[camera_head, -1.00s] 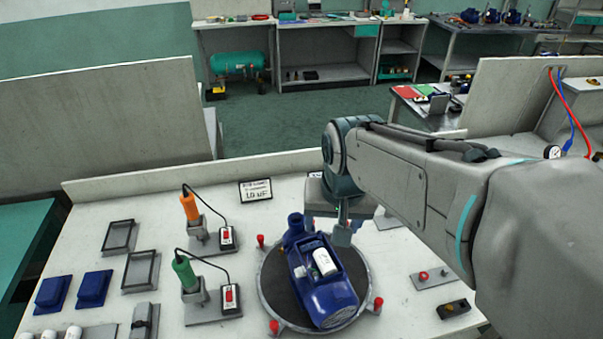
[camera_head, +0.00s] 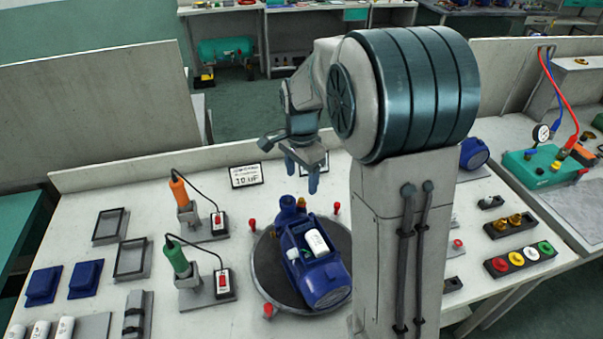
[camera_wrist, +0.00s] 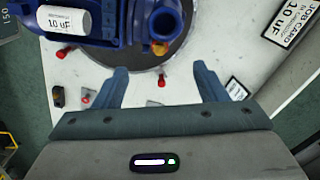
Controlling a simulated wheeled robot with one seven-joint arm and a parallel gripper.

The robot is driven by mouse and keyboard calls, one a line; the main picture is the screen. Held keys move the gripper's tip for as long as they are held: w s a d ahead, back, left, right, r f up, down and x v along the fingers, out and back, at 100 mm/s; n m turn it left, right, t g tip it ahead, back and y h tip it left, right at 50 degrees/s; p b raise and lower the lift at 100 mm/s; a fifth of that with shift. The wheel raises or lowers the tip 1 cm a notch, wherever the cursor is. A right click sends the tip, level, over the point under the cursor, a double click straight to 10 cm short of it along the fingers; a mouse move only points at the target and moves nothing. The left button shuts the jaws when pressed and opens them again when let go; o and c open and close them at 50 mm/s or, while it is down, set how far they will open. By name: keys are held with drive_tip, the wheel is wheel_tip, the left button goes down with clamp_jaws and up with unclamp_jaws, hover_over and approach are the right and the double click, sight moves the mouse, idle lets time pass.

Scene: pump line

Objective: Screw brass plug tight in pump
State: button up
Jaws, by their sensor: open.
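The blue pump (camera_head: 318,272) lies on the round dark turntable (camera_head: 264,283), its open round port showing in the wrist view (camera_wrist: 165,22). A small brass plug (camera_head: 301,202) sits at the pump's port end; it also shows in the wrist view (camera_wrist: 160,48) on the side of the port. I cannot tell how deep it is seated. My gripper (camera_head: 302,180) is above and beyond that end of the pump, apart from it. In the wrist view its two blue fingers (camera_wrist: 161,74) are spread and empty, with the plug past their tips, between them.
A holder with brass fittings (camera_head: 508,225) and a strip of coloured caps (camera_head: 520,257) stand at the right. Green (camera_head: 180,260) and orange (camera_head: 181,193) screwdrivers stand left of the turntable. Red posts (camera_head: 268,311) ring it. A label card (camera_head: 246,175) stands behind.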

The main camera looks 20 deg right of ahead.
sight(302, 199)
drive_tip(key=shift+f+b, duration=1.55)
drive_tip(key=shift+f, duration=0.75)
drive_tip(key=shift+f, duration=0.25)
drive_tip(key=shift+f+b, duration=0.65)
drive_tip(key=shift+c, duration=0.3)
clamp_jaws()
drive_tip(key=c, duration=0.5)
unclamp_jaws()
drive_tip(key=shift+c, duration=0.2)
drive_tip(key=shift+n, duration=1.8)
